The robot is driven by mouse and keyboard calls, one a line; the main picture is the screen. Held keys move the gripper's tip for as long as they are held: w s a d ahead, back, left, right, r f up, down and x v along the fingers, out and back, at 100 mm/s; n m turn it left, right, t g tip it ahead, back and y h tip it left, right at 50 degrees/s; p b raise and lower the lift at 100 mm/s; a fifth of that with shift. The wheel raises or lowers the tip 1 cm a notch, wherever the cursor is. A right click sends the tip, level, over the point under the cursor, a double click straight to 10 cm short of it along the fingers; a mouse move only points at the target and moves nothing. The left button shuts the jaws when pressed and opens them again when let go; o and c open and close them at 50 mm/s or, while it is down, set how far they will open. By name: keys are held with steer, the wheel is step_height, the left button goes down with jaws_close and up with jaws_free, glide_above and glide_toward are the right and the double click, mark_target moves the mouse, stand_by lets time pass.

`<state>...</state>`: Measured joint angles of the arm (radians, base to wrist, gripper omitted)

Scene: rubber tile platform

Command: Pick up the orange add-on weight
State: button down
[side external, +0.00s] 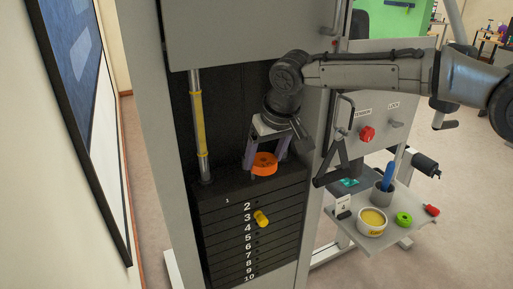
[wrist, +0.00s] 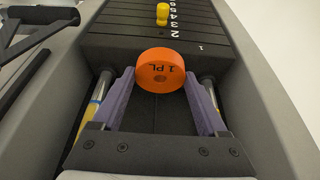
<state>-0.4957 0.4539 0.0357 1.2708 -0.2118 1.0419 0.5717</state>
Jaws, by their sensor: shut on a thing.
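The orange add-on weight (side external: 264,163) is a round disc with a centre hole, at the top of the black weight stack (side external: 235,194) in the side external view. In the wrist view the orange weight (wrist: 160,70) shows dark lettering and sits between the fingertips. My gripper (side external: 265,162) reaches down from above with its purple fingers on either side of the disc. In the wrist view my gripper (wrist: 160,78) is shut on the weight. I cannot tell whether the weight touches the stack top.
A yellow selector pin (side external: 261,218) sticks out of the stack front. A guide rod (side external: 198,125) stands left of my gripper, and machine frame panels enclose the space.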

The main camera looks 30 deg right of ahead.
steer(key=s, duration=1.2)
steer(key=shift+s, duration=0.15)
stand_by(0.3)
